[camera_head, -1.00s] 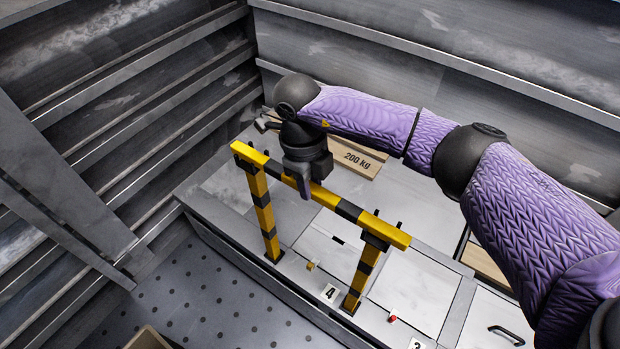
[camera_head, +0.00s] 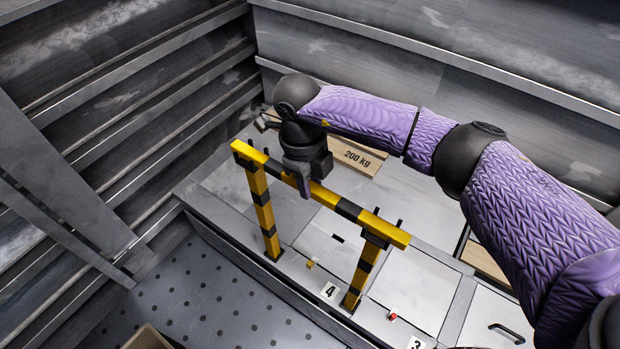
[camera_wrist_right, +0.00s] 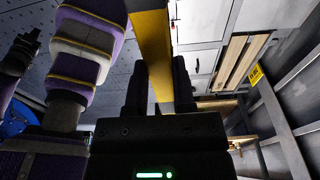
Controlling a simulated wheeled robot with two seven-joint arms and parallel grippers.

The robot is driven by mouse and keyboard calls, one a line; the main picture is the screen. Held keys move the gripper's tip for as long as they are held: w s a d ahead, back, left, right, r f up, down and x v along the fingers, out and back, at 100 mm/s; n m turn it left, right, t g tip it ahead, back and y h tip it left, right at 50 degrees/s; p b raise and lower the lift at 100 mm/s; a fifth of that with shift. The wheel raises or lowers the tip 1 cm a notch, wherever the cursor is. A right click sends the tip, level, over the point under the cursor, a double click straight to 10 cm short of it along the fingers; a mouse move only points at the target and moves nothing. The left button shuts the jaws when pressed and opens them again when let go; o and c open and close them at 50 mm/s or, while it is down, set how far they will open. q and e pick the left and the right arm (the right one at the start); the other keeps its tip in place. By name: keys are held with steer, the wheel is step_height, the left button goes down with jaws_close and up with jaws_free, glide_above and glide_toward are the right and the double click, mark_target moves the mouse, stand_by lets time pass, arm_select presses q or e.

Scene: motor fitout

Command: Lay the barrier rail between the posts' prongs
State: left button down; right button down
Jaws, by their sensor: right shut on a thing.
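The yellow and black barrier rail (camera_head: 348,211) spans the tops of two striped posts in the head view. The left post (camera_head: 262,208) and the right post (camera_head: 362,272) stand upright on the grey platform. Dark prongs (camera_head: 399,224) show beside the rail at the right post; prongs also show at the left post. My right gripper (camera_head: 305,188) is shut on the rail, nearer its left end. The rail (camera_wrist_right: 152,50) also runs up from between the fingers in the right wrist view. Whether the rail rests fully on the posts is hard to tell.
A wooden board marked 200 kg (camera_head: 358,158) lies behind the rail. The platform (camera_head: 408,292) carries number tags, a red button (camera_head: 393,317) and a small yellow block (camera_head: 310,264). Ribbed grey walls close the left and back. A perforated floor (camera_head: 230,300) lies in front.

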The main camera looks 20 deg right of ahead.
steer(key=shift+c, duration=1.8)
jaws_free()
